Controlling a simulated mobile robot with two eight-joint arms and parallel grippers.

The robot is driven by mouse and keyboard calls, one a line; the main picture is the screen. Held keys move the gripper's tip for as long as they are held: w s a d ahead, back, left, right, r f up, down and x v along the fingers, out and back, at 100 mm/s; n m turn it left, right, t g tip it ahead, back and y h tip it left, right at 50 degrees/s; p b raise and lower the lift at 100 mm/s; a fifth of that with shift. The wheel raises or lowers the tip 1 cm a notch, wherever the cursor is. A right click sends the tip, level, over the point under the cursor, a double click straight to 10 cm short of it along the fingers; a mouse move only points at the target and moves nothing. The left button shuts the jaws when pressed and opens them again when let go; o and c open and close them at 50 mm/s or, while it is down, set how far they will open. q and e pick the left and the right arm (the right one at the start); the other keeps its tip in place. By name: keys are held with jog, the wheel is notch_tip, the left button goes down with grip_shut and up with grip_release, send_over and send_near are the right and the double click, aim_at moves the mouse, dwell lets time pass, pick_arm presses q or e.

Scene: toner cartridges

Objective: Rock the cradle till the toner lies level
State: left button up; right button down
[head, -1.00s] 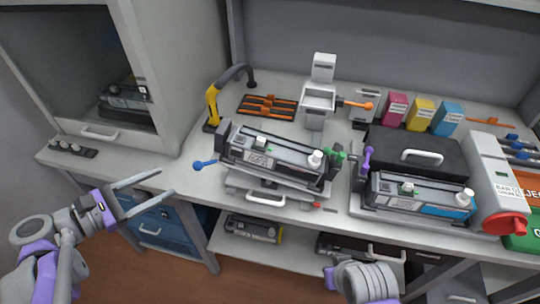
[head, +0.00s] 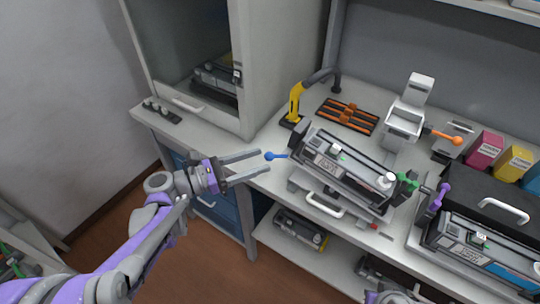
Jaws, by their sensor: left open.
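A toner cartridge (head: 340,163) with a white label and a white cap lies in the rocking cradle (head: 301,182) on the bench. The cartridge slopes down towards the right in the picture. A lever with a blue knob (head: 271,156) sticks out from the cradle's left side. My left gripper (head: 264,163) is open, its two fingers pointing right, with the tips close by the blue knob. I cannot tell whether they touch it. My right arm (head: 395,297) shows only at the bottom edge; its gripper is out of sight.
A cabinet holding another cartridge (head: 215,78) stands behind on the left. A second cartridge station (head: 480,252) stands right. Another cartridge (head: 299,229) sits on the shelf below.

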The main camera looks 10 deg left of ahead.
aim_at(270, 155)
pick_arm(q)
jog(key=shift+x, duration=2.15)
grip_shut()
